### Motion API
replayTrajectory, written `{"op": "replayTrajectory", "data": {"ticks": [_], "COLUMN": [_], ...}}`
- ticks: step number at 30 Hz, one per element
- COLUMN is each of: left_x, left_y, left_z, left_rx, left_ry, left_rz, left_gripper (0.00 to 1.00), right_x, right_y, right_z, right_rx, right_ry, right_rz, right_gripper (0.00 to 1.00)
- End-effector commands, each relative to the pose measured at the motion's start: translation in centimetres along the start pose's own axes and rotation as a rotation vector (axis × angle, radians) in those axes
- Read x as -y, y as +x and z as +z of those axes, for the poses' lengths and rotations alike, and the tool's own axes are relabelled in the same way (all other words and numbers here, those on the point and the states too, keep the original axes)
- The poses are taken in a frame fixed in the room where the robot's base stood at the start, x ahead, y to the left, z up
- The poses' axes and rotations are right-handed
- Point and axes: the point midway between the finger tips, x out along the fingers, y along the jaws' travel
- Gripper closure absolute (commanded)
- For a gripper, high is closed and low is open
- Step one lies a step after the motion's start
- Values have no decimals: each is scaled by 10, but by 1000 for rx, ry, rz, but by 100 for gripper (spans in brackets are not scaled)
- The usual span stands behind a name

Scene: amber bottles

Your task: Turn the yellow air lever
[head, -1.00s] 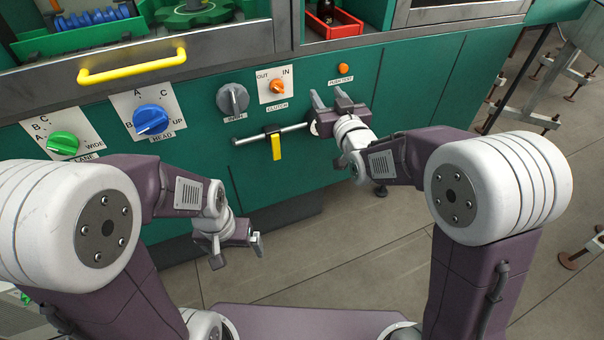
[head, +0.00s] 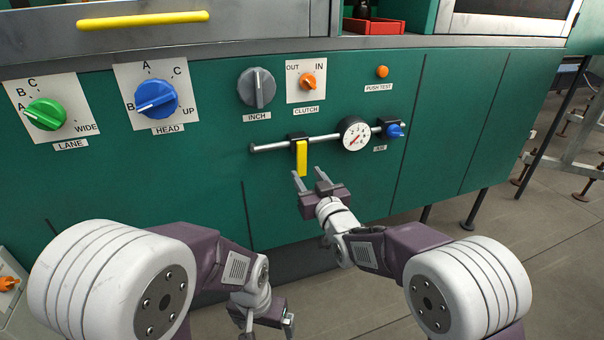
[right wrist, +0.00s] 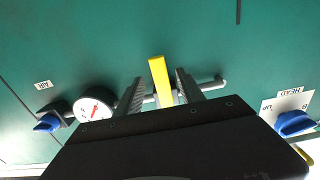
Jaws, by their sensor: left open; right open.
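The yellow air lever (head: 301,158) hangs straight down from a dark block on a horizontal grey pipe (head: 272,146) on the green panel. My right gripper (head: 308,178) is open just below and in front of the lever in the head view. In the right wrist view the yellow lever (right wrist: 160,78) shows between its two spread fingers (right wrist: 160,90), with a gap on each side; I cannot tell whether it lies fully between them in depth. My left gripper (head: 265,325) is open and empty, low in front of the panel.
A round gauge (head: 355,134) and a blue knob (head: 395,130) sit right of the lever on the same pipe. Above are the grey inch knob (head: 257,87), orange clutch knob (head: 307,81) and orange push-test button (head: 382,72). The panel below the pipe is bare.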

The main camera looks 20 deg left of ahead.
Motion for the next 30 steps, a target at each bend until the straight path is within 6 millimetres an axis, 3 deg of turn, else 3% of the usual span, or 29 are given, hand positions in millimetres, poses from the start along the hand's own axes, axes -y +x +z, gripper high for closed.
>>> {"op": "replayTrajectory", "data": {"ticks": [3, 9, 19, 20, 24, 30], "left_x": [0, 0, 0, 0, 0, 0], "left_y": [13, 19, 19, 19, 19, 19], "left_z": [1, 2, 2, 2, 2, 2], "left_rx": [0, 0, 0, 0, 0, 0], "left_ry": [0, 0, 0, 0, 0, 0], "left_rz": [0, 0, 0, 0, 0, 0], "left_gripper": [3, 3, 3, 3, 3, 3], "right_x": [0, 0, 0, 0, 0, 0], "right_y": [23, 46, 50, 50, 50, 50], "right_z": [4, 2, 0, 0, 0, 0], "right_rx": [-2, -1, 0, 0, 0, 0], "right_ry": [0, 0, 0, 0, 0, 1], "right_rz": [0, 0, 0, 0, 0, 0], "right_gripper": [55, 55, 55, 60, 99, 100]}}
